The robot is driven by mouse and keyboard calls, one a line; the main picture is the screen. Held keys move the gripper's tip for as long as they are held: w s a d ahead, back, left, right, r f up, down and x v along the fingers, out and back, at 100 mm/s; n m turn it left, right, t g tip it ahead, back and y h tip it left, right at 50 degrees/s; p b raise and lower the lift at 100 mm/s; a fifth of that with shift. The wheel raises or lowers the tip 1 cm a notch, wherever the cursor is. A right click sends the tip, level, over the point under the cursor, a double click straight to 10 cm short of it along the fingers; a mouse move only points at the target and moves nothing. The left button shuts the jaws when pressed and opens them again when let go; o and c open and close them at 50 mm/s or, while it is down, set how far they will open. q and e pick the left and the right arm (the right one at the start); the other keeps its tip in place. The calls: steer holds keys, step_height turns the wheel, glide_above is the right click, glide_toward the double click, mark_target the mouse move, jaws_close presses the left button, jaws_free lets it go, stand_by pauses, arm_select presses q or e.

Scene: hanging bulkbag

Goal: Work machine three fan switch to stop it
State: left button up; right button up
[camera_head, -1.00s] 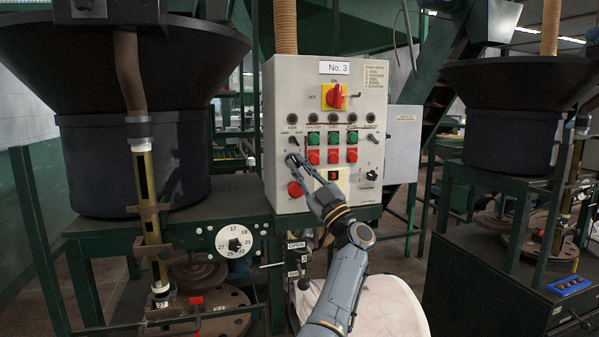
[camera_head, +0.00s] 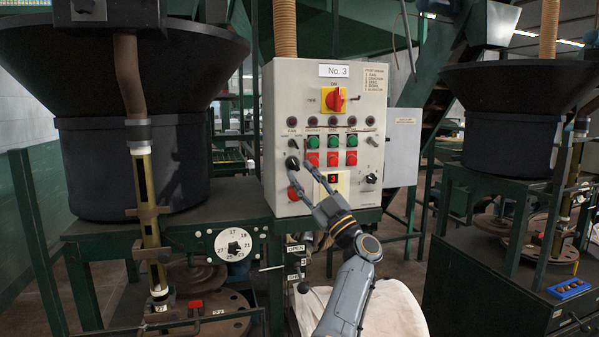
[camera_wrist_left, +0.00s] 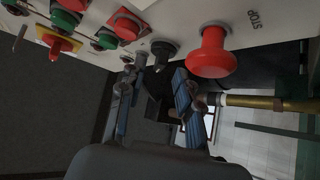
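The grey control panel (camera_head: 352,95) marked No. 3 stands in the middle of the head view. In the left wrist view the spread fingers (camera_wrist_left: 155,85) point at the panel, with a black knob (camera_wrist_left: 163,50) beyond the gap. Contact cannot be told. My right gripper is out of view.
In the left wrist view a large red button (camera_wrist_left: 212,52) beside the STOP label is close to one finger. Green buttons (camera_head: 333,141) and red buttons (camera_head: 333,159) lie right of the FAN switch. A white bag (camera_head: 385,305) hangs below the panel.

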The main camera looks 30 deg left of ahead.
arm_select(q)
steer(key=v, duration=1)
